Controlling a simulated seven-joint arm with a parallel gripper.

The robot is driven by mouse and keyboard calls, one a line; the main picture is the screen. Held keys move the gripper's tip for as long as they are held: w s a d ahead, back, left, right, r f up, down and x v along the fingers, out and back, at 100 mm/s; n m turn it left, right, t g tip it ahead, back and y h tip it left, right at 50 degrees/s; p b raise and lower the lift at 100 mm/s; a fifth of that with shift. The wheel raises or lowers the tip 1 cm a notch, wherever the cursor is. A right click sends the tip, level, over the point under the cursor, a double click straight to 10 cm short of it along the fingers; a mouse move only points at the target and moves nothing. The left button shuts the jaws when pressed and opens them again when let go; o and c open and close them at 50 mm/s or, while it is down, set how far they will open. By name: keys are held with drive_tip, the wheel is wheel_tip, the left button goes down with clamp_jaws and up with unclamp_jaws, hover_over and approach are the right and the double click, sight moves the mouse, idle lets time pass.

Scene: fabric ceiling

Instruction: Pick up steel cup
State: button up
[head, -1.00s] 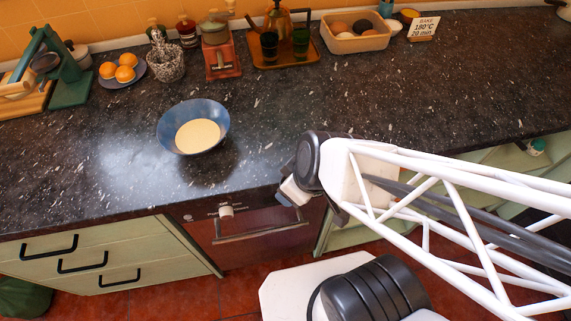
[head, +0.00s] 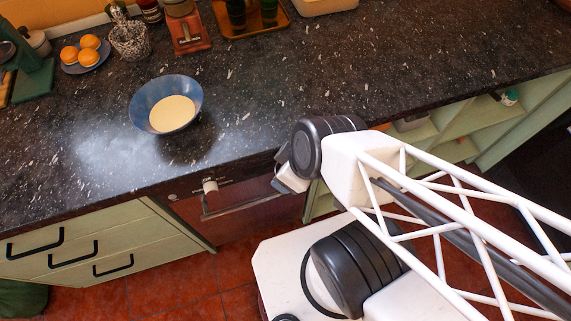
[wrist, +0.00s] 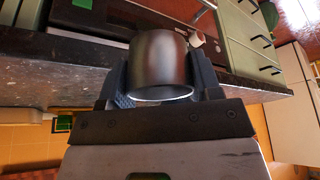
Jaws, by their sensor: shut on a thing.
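The steel cup (wrist: 160,62), a dark brushed-metal cylinder with a bright rim, shows large in the wrist view. My gripper (wrist: 160,78) is shut on it, with one dark jaw pressed to each side. The cup's far end and most of the inside are hidden. In the head view I see my arm in front of the counter's front edge, but cannot make out the jaws or the cup there.
A speckled black counter (head: 330,70) runs across the scene, mostly clear. A blue bowl with pale contents (head: 184,88) stands near its front. Oranges on a plate (head: 84,55) and a tray (head: 281,24) are at the back. Drawers (head: 85,250) and open shelves (head: 455,148) lie below.

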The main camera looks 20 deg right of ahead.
drive_tip(key=shift+s+d, duration=0.1)
drive_tip(key=shift+s, duration=0.3)
drive_tip(key=shift+s, duration=0.15)
idle(1.4)
drive_tip(key=shift+w+a+r+m, duration=0.35)
drive_tip(key=shift+w+r+m, duration=0.15)
drive_tip(key=shift+w+r, duration=0.15)
drive_tip(key=w+a+r+m+t+h, duration=0.1)
drive_tip(key=w+a+r+m+h, duration=0.1)
drive_tip(key=w+a+r+m, duration=0.25)
drive_tip(key=w+a+r+m+h, duration=0.1)
drive_tip(key=w+a+r+m, duration=0.15)
drive_tip(key=w+a, duration=0.4)
drive_tip(key=w+a+m, duration=0.1)
drive_tip(key=w+a, duration=0.1)
drive_tip(key=a, duration=0.3)
drive_tip(key=w+a+m+h, duration=0.1)
drive_tip(key=w+a+m, duration=0.1)
drive_tip(key=a, duration=0.3)
drive_tip(key=w+a+m, duration=0.2)
drive_tip(key=w+a, duration=0.1)
drive_tip(key=a, duration=0.2)
drive_tip(key=shift+a+r+h, duration=0.2)
drive_tip(key=shift+r+h, duration=0.2)
drive_tip(key=shift+w+a+m, duration=0.15)
drive_tip(key=shift+a+m, duration=0.15)
drive_tip(key=shift+a, duration=0.45)
drive_tip(key=shift+w+d+f+g, duration=0.1)
drive_tip(key=shift+d+g, duration=0.1)
drive_tip(key=shift+g, duration=0.1)
